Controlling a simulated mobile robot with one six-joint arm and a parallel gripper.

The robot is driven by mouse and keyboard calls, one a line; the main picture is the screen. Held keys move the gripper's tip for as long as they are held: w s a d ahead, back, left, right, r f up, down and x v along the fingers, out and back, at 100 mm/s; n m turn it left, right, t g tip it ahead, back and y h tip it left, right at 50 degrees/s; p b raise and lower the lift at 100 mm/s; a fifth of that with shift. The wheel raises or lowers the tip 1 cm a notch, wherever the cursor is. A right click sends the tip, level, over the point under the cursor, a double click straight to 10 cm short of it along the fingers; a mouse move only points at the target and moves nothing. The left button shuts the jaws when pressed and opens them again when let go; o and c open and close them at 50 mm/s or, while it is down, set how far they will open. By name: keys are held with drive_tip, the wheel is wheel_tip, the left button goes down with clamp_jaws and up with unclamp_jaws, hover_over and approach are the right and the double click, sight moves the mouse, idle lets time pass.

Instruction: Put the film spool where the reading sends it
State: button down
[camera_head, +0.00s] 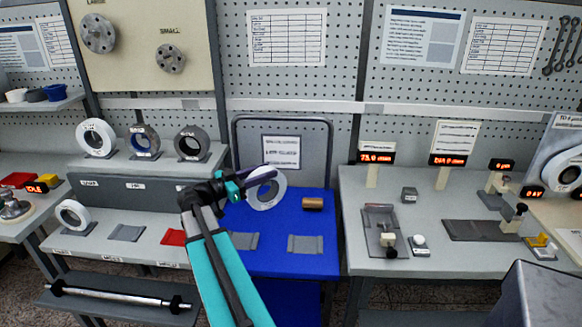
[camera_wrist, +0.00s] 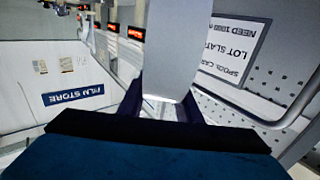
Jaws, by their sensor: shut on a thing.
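My gripper (camera_head: 262,178) is shut on a white film spool (camera_head: 280,191), a ring with a round centre hole. It holds the spool upright above the blue cart (camera_head: 290,264). In the wrist view the spool (camera_wrist: 178,50) shows nearly edge-on between the fingers. A red display (camera_head: 376,158) on the right bench seems to read 73.0, with its unit unclear. A second red display (camera_head: 454,160) beside it is too small to read surely. The slate card (camera_head: 282,151) on the cart's back panel also shows upside down in the wrist view (camera_wrist: 233,50), with "NEED" and a blurred figure.
Two grey cradles (camera_head: 305,244) and a brown roll (camera_head: 312,203) are on the cart. The left rack's upper shelf (camera_head: 120,163) carries several spools; its lower shelf has a white spool (camera_head: 72,214), a grey pad (camera_head: 127,233) and a red pad (camera_head: 172,237). A shaft (camera_head: 120,295) lies below.

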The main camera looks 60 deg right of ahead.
drive_tip(key=w+a+f+n+t+h, duration=0.1)
drive_tip(key=w+a+f+n+t, duration=0.15)
drive_tip(key=w+a, duration=0.45)
drive_tip(key=w+a+f+n+t, duration=0.15)
drive_tip(key=w+a+t, duration=0.3)
drive_tip(key=a, duration=0.55)
drive_tip(key=w+a+f+n+t+h, duration=0.1)
drive_tip(key=w+a+f+n+t, duration=0.15)
drive_tip(key=w+a, duration=0.45)
drive_tip(key=w+a+f+n+t+y, duration=0.1)
drive_tip(key=a+f+n+t+y, duration=0.1)
drive_tip(key=a, duration=1.3)
drive_tip(key=w+a+f+n+t+y, duration=0.2)
drive_tip(key=a+n+t, duration=0.2)
drive_tip(key=a, duration=1.2)
drive_tip(key=t, duration=0.3)
drive_tip(key=shift+w+f, duration=0.15)
drive_tip(key=shift+f, duration=0.2)
drive_tip(key=shift+n+t, duration=0.25)
drive_tip(key=shift+t, duration=0.2)
drive_tip(key=shift+a, duration=0.6)
